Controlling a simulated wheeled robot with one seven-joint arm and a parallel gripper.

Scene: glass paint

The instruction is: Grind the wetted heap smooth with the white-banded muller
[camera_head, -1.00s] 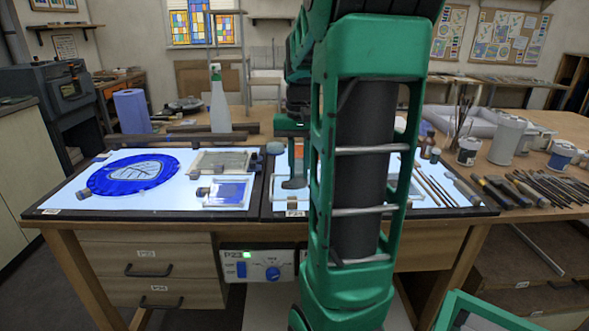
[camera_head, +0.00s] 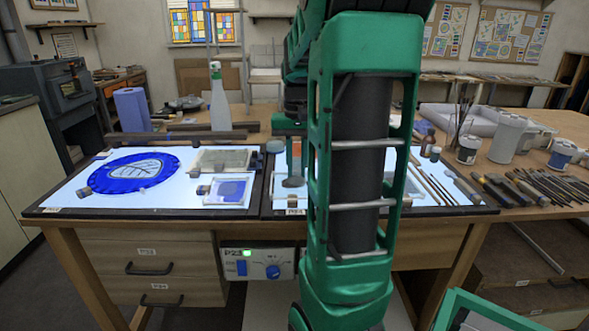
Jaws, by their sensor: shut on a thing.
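My gripper (camera_head: 291,131) is left of my own green arm, over the middle of the lit bench top. It is shut on an upright tool with a flat dark foot, which looks like the muller (camera_head: 293,182). Its white band cannot be made out. The foot is close to the lit surface, but whether it touches is unclear. My arm hides the area just right of it, and no wetted heap can be made out under the foot. A clear framed plate with a blue patch (camera_head: 231,190) lies to the left.
Another framed plate (camera_head: 224,160) lies behind. A spray bottle (camera_head: 219,105) and blue roll (camera_head: 131,111) stand at the back. Brushes and tools (camera_head: 535,187) crowd the right.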

